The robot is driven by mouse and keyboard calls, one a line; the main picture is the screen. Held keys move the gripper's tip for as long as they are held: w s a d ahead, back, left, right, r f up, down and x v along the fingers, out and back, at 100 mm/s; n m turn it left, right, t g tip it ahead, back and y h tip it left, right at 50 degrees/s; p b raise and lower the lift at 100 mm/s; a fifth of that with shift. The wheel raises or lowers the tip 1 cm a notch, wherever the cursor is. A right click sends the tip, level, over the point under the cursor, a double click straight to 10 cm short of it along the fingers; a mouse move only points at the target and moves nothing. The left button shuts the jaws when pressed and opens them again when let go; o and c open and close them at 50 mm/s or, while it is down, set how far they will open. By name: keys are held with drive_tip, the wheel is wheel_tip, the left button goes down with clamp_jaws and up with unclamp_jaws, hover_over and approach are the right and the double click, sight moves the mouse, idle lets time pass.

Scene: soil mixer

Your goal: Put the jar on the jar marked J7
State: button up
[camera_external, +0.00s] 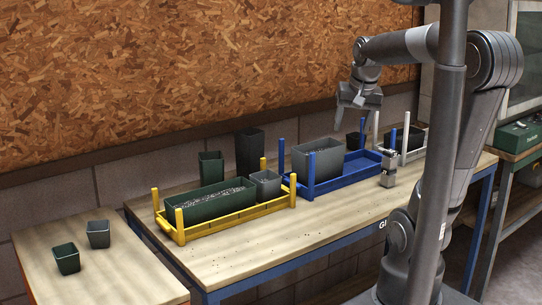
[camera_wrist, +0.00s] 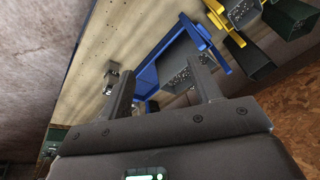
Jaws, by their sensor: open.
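A small grey metallic jar-like item (camera_external: 388,171) stands upright on the bench, in front of the blue tray's right end. Its upper part looks narrower; I cannot tell whether it is one jar or two close together. It also shows in the wrist view (camera_wrist: 112,76), left of my fingers. No J7 mark is legible. My gripper (camera_external: 353,113) is open and empty, raised above the back of the blue tray, apart from the jar-like item. Its two spread fingers show in the wrist view (camera_wrist: 166,82).
The blue tray (camera_external: 345,178) holds a grey planter (camera_external: 318,160). Left of it, a yellow tray (camera_external: 228,220) holds a dark green planter and a small pot. Upright posts rise from the trays. Tall dark pots stand behind. A white tray (camera_external: 406,155) is at right. The bench's front is mostly clear.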

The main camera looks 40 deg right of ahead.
drive_tip(key=s+a+f+n+t, duration=0.2)
drive_tip(key=s+a+n, duration=0.5)
drive_tip(key=a, duration=0.2)
drive_tip(key=shift+s+y, duration=0.15)
drive_tip(key=shift+y, duration=0.15)
drive_tip(key=shift+a+f, duration=0.1)
idle(0.6)
